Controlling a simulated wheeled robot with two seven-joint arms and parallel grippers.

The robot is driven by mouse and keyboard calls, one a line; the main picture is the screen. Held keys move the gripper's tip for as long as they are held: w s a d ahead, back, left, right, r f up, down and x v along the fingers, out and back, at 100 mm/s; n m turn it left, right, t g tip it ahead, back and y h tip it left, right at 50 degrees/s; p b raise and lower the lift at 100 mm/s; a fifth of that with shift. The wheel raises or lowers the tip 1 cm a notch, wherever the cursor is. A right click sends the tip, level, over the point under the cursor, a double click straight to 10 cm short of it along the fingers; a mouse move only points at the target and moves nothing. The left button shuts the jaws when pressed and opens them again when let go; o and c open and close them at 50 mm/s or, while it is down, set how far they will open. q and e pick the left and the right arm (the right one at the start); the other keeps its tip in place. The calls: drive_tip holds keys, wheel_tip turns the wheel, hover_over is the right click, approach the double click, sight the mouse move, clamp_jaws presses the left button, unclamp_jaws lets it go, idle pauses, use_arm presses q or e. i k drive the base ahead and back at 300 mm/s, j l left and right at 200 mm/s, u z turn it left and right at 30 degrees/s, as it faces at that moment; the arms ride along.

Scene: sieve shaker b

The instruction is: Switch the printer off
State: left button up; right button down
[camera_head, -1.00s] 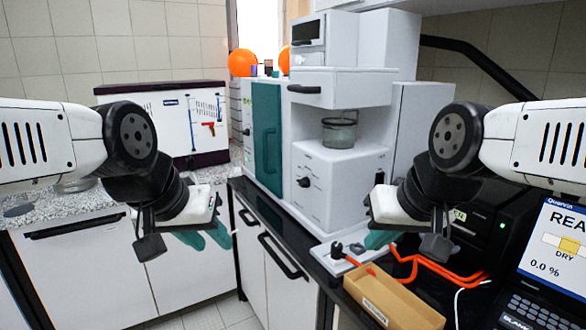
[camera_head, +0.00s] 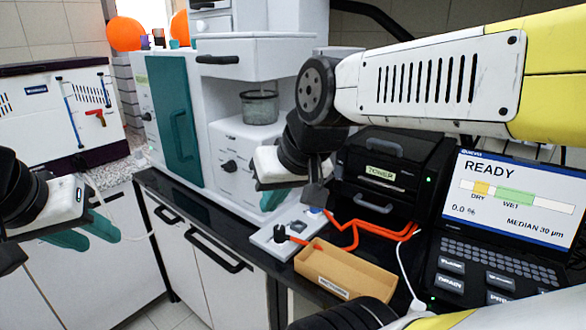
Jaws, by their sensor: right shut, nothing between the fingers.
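I cannot make out a switch's state. My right gripper (camera_head: 272,199), with teal fingers, is shut and empty, above and behind the strip and left of the printer. My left gripper (camera_head: 84,232) is at the far left, in front of the white cabinets, its two teal fingers apart and empty. My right arm hides part of the printer's surroundings.
A cardboard tray (camera_head: 345,270) sits at the counter's front edge. A laptop-like analyser (camera_head: 510,220) reading "READY" stands to the right. Floor at lower left is clear.

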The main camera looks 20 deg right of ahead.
sight(339, 170)
drive_tip(key=i+j, duration=0.25)
drive_tip(key=z, duration=1.9)
